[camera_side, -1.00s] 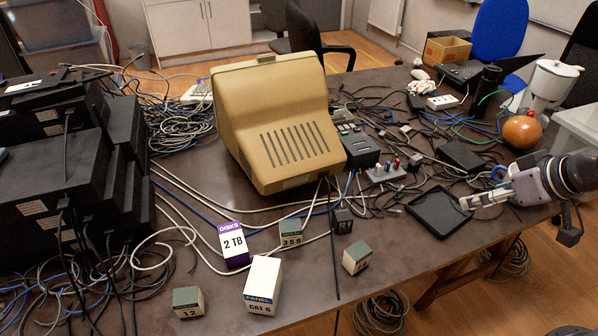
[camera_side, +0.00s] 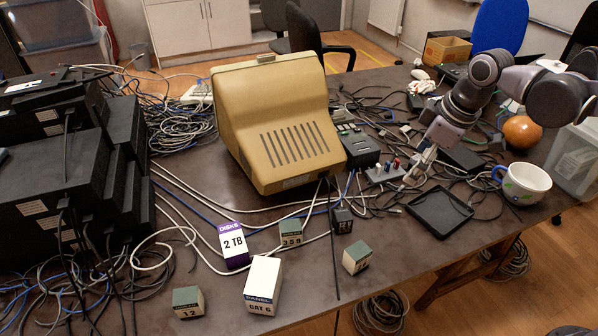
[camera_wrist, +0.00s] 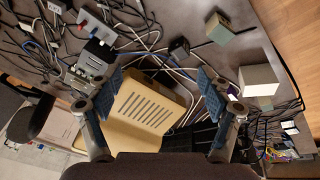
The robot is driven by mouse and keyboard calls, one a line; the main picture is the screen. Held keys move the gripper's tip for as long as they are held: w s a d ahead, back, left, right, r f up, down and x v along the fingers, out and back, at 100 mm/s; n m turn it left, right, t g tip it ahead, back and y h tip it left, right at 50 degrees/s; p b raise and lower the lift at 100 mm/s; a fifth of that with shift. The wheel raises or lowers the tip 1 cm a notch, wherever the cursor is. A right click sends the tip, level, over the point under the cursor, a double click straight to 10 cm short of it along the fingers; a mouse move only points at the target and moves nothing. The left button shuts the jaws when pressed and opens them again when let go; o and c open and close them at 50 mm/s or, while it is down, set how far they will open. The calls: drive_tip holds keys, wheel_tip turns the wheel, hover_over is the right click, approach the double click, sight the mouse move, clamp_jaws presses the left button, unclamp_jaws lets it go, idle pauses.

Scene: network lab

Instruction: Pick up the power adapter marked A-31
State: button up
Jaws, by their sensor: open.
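My gripper (camera_side: 417,168) hangs above the right part of the table, near a power strip. Its fingers are spread and empty in the wrist view (camera_wrist: 158,90). I cannot read A-31 on anything. A small black cube with a pale label (camera_side: 342,220) stands in front of the beige monitor, left of and nearer than my gripper. What looks like the same cube is in the wrist view (camera_wrist: 179,47), beyond the fingers. Green-topped boxes stand nearby: one marked 359 (camera_side: 291,232), one with an unclear label (camera_side: 357,257), one marked 12 (camera_side: 187,302).
The beige monitor (camera_side: 270,120) stands tall mid-table. A black tray (camera_side: 438,211) and a mug (camera_side: 525,183) are at right. Cables cover much of the table.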

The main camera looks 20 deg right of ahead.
drive_tip(key=w+a+f+n+g, duration=0.2)
drive_tip(key=w+a+f+n, duration=0.2)
drive_tip(key=w+a+f, duration=0.15)
drive_tip(key=n+g, duration=0.1)
drive_tip(key=n, duration=0.3)
hover_over(343, 213)
wheel_tip(343, 213, down, 6)
drive_tip(key=shift+h, duration=0.3)
wheel_tip(343, 213, down, 4)
drive_tip(key=shift+a+f, duration=0.15)
drive_tip(key=shift+f, duration=3.2)
drive_tip(key=c, duration=1.4)
